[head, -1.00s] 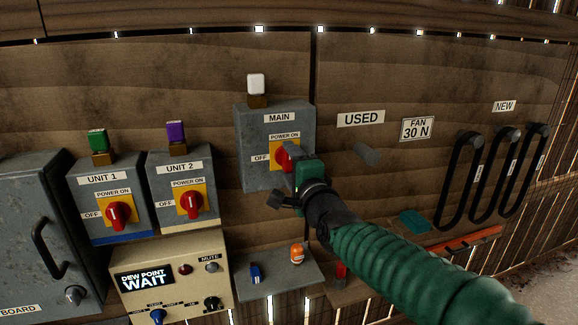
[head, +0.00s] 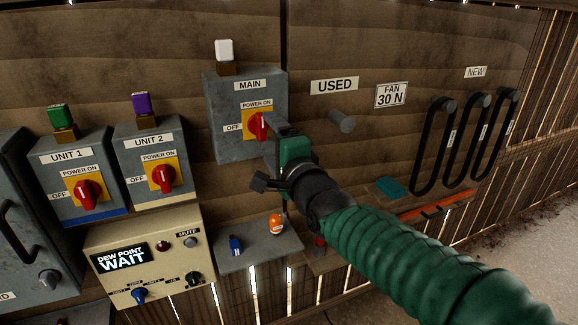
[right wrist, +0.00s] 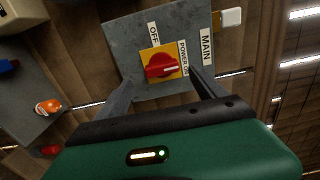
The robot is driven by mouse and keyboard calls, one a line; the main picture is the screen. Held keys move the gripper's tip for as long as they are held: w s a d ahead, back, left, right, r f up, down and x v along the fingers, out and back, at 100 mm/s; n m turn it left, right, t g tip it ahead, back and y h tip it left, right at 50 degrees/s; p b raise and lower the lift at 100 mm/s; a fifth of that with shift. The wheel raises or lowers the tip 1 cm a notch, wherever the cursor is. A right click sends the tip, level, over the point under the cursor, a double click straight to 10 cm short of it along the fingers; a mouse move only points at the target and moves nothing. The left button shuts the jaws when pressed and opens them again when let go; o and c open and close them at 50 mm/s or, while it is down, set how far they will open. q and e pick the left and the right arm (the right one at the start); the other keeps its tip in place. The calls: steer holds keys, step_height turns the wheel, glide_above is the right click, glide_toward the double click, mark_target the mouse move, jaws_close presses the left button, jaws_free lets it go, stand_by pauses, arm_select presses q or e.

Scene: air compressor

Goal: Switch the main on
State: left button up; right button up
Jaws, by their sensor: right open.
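The grey MAIN box (head: 225,112) is on the wooden wall, with a red rotary knob (head: 257,126) on a yellow plate. OFF is labelled left of the plate and POWER ON above the knob. In the right wrist view the knob (right wrist: 160,67) has a pale mark on its end towards POWER ON. My right gripper (head: 270,130) is at the knob's right side and partly covers it. In the right wrist view the right gripper (right wrist: 162,84) is open, its fingers on either side of the knob's line; contact cannot be told. My left gripper is not in view.
The UNIT 1 box (head: 105,208) and UNIT 2 box (head: 180,188) with similar red knobs are left of MAIN. A beige DEW POINT panel (head: 170,272) is below them. A small shelf (head: 262,251) holds an orange item. Black belts (head: 480,150) hang at right.

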steer(key=p+v, duration=0.3)
steer(key=v, duration=0.9)
steer(key=shift+d+f, duration=0.1)
steer(key=shift+d, duration=0.05)
steer(key=s+d+f+n+g+h+p, duration=0.1)
steer(key=d+f+n+g+h+p, duration=0.2)
steer(key=f, duration=0.5)
steer(key=s+d+f+n+g+h+p, duration=0.1)
steer(key=d+f+n+g+p, duration=0.15)
steer(key=d+f, duration=0.4)
steer(key=s+d+f+n+g+h+p, duration=0.1)
steer(key=s+d+f+n+g+p, duration=0.2)
steer(key=s+f+n+g, duration=0.6)
steer(key=s+d+f, duration=0.1)
steer(key=s+f, duration=0.5)
steer(key=s, duration=0.1)
steer(key=shift+d+h+p, duration=0.2)
steer(key=shift+h+p, duration=0.1)
